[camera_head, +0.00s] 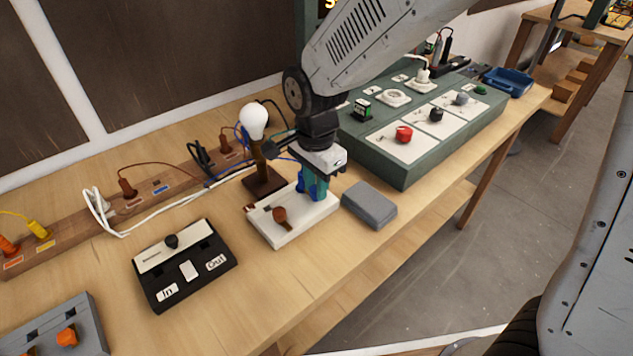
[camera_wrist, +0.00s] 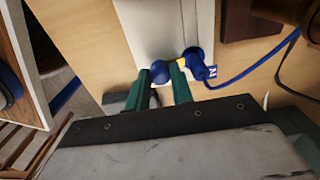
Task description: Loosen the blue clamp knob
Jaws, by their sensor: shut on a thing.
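The blue clamp knob (camera_wrist: 161,72) is a round ball in the wrist view, on a white clamp block (camera_wrist: 172,25). My gripper (camera_wrist: 162,80) has its two green fingers on either side of the knob, shut on it. A blue plug (camera_wrist: 200,68) with an "N" tag and a blue wire sits just right of the fingers. In the head view my gripper (camera_head: 315,184) points down over the right part of the white block (camera_head: 300,222). There the fingers mostly hide the knob. An orange-brown knob (camera_head: 281,216) is on the block's front left part.
A lamp with a white bulb (camera_head: 253,121) stands just behind the block. A grey box (camera_head: 369,205) lies close to its right. A green panel (camera_head: 400,165) with knobs stands farther right. A black In/Out tray (camera_head: 187,270) lies at left. Cables cross the bench behind.

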